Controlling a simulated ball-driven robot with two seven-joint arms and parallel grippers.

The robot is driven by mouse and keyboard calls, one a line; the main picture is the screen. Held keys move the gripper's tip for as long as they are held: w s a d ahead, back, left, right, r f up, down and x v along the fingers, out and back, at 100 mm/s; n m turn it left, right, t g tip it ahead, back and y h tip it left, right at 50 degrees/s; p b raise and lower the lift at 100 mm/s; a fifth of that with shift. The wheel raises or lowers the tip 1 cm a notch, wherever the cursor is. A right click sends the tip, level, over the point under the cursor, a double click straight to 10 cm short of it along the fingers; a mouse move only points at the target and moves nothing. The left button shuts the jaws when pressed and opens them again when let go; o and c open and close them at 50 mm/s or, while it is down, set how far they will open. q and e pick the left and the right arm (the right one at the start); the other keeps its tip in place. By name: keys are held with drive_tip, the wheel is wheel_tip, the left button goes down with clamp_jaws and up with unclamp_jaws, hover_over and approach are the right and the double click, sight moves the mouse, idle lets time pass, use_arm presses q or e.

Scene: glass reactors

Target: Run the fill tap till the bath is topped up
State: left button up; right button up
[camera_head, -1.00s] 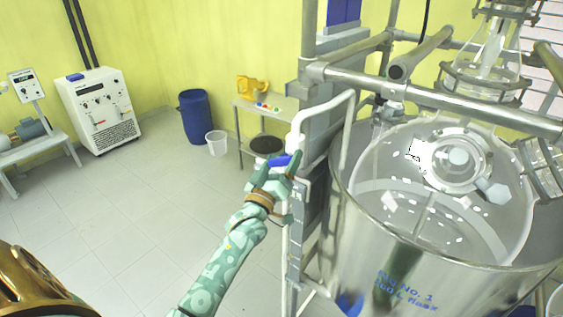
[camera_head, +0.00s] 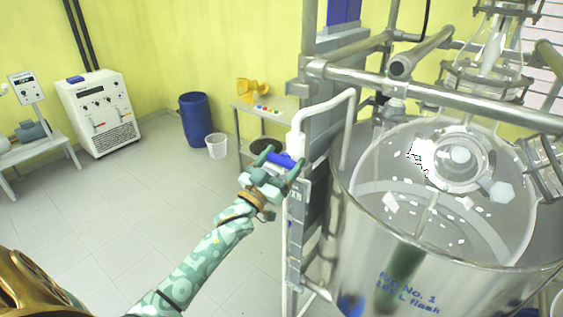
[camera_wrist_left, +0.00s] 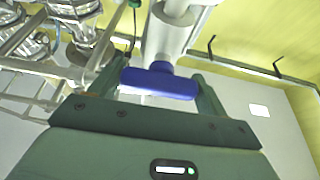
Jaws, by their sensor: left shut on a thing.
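The fill tap is a white pipe (camera_head: 297,143) that arches over the rim of the bath. Its blue lever handle (camera_head: 279,158) sits on the pipe's left side. My left gripper (camera_head: 281,162) is shut on this handle, with a finger at each end of it. The wrist view shows the blue handle (camera_wrist_left: 160,83) crosswise between the fingers, below the white tap body (camera_wrist_left: 168,35). The bath is a large metal tub (camera_head: 365,225) at the right, with a big round glass flask (camera_head: 490,215) inside. I cannot make out the water level. My right gripper is out of view.
Metal rails (camera_head: 440,97) and a grey post stand above and beside the bath. A small table (camera_head: 245,112) with a yellow object, a blue barrel (camera_head: 196,120) and a white bin (camera_head: 216,146) stand behind. The tiled floor (camera_head: 120,210) at the left is clear.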

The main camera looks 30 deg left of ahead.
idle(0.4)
use_arm(q)
drive_tip(key=o, duration=1)
drive_tip(key=shift+f, duration=0.1)
drive_tip(key=shift+s+f, duration=0.2)
drive_tip(key=shift+s, duration=0.1)
drive_tip(key=b+v, duration=0.4)
drive_tip(key=v, duration=1.1)
drive_tip(key=shift+s+a+b, duration=0.1)
drive_tip(key=shift+s+b, duration=0.2)
drive_tip(key=shift+b, duration=0.05)
